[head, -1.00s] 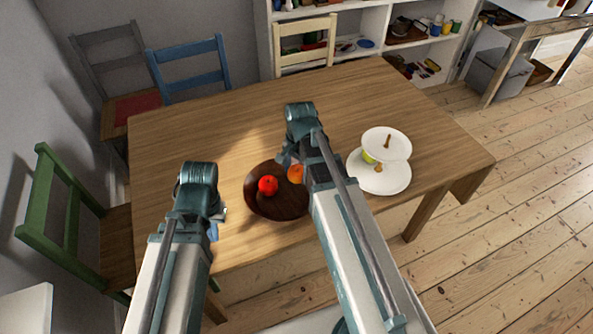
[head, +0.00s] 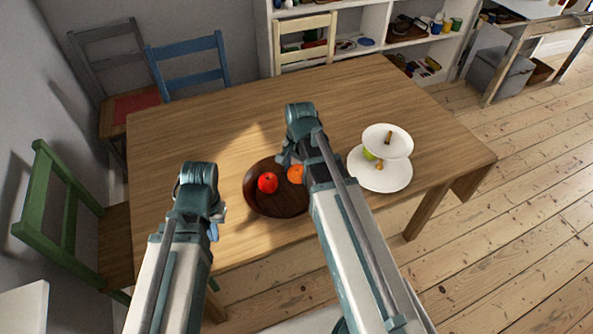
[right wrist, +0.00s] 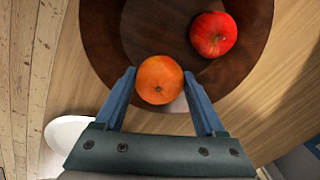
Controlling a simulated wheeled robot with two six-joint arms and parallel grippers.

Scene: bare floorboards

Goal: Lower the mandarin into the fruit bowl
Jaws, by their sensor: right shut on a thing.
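The orange mandarin (head: 296,174) is between the fingers of my right gripper (head: 291,166), at the right side of the fruit bowl. In the right wrist view the mandarin (right wrist: 159,80) sits between the two blue fingers of the right gripper (right wrist: 160,92), which is shut on it. The dark brown fruit bowl (head: 283,208) is on the table, partly hidden by my right arm. The bowl (right wrist: 140,25) shows behind the mandarin; the gap between them cannot be told. My left gripper (head: 213,230) is left of the bowl, its fingers mostly hidden.
A red apple (head: 267,183) lies in the bowl. The wooden table (head: 230,125) is clear behind the bowl. Chairs stand along its far and left sides.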

